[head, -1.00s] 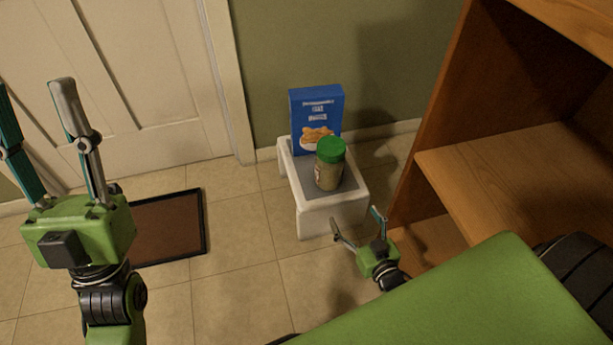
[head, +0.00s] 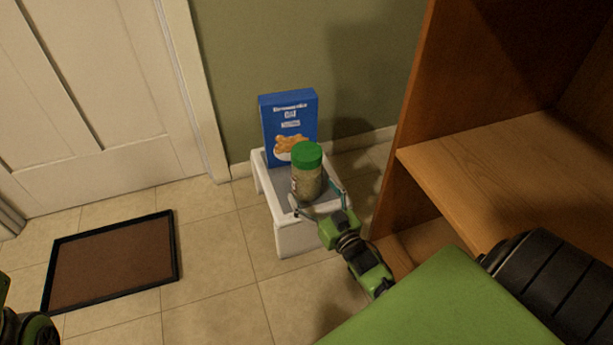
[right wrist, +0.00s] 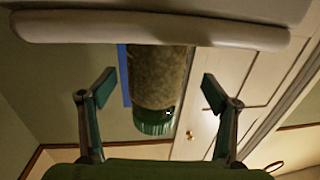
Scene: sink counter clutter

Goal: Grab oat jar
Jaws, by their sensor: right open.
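The oat jar (head: 307,182) is a clear jar of pale contents with a green lid. It stands upright on a small white stool (head: 292,238) with a grey top. My right gripper (head: 316,197) is open at the jar's near side, its fingers spread to either side of the jar's lower part. In the right wrist view the jar (right wrist: 157,80) appears upside down, centred between the open fingers (right wrist: 157,97), with gaps on both sides. Contact is not visible. My left gripper's fingers are out of view; only a bit of my left arm shows at the lower left.
A blue food box (head: 289,128) stands upright on the stool behind the jar, close to it. A wooden shelf unit (head: 500,170) rises to the right of my right arm. A brown mat (head: 115,262) lies on open tiled floor at left, before a white door (head: 90,90).

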